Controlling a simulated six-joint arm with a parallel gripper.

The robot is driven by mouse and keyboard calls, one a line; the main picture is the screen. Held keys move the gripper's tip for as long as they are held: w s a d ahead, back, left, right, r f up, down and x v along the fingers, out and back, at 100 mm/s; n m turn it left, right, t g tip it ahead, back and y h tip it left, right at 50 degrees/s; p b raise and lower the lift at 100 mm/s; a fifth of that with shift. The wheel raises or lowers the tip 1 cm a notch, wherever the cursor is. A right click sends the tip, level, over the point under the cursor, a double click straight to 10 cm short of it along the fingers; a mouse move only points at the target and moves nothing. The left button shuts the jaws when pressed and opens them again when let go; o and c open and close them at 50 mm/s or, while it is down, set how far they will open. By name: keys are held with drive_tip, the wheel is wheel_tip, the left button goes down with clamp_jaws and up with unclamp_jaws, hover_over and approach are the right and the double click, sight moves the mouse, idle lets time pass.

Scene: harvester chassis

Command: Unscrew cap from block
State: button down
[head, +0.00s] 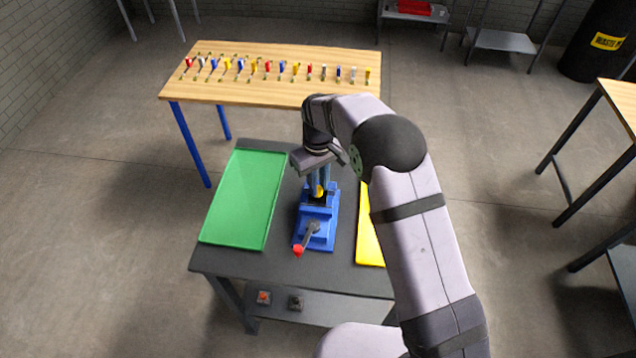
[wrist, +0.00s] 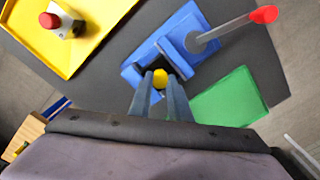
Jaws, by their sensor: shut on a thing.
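A yellow cap (wrist: 160,79) shows between the two fingertips of my gripper (wrist: 160,76) in the wrist view. My gripper is shut on the cap and points down over a blue vise (wrist: 203,25). In the head view the cap is a small yellow spot (head: 319,191) under my gripper (head: 318,188). The block under the cap is mostly hidden by the fingers and the vise jaws. I cannot tell whether the cap is apart from the block. The vise (head: 316,236) has a grey handle with a red end (head: 298,251) toward the front.
A green tray (head: 245,200) lies left of the vise and a yellow tray (head: 369,235) right, partly behind my arm. A red button on a grey base (wrist: 67,24) stands in the yellow tray. A wooden table (head: 270,90) with several coloured tools stands behind.

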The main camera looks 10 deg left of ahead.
drive_tip(key=n, duration=0.3)
drive_tip(key=shift+n, duration=0.4)
drive_tip(key=n, duration=0.3)
drive_tip(key=shift+n+p, duration=0.3)
drive_tip(key=shift+p, duration=0.1)
drive_tip(key=shift+n, duration=0.8)
drive_tip(key=n, duration=0.2)
drive_tip(key=shift+n, duration=1.6)
